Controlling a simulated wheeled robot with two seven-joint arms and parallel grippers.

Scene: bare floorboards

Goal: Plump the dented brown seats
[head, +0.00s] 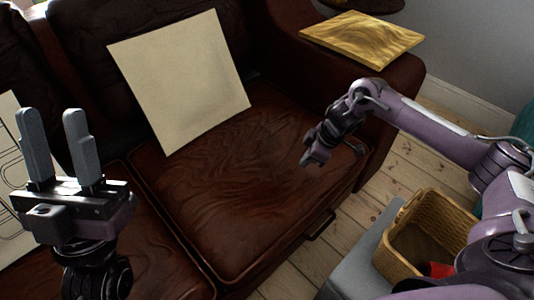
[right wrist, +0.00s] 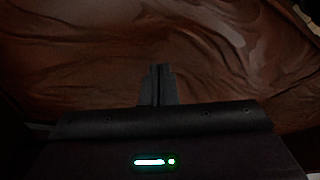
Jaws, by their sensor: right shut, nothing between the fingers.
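The brown leather sofa has a right seat cushion (head: 245,205) with wrinkles and creases across its top. Part of a left seat cushion (head: 150,250) shows beside it, partly hidden by my left arm. My right gripper (head: 308,161) is shut and empty over the right part of the right seat. In the right wrist view the shut fingers (right wrist: 157,72) point at creased brown leather (right wrist: 70,50); I cannot tell whether they touch it. My left gripper (head: 52,114) is open and empty, fingers up, in front of the sofa's left part.
A cream square cushion (head: 185,80) leans on the backrest above the right seat. A patterned pale cushion (head: 12,190) stands at the far left. A wicker basket (head: 408,225) with something red inside stands at the lower right.

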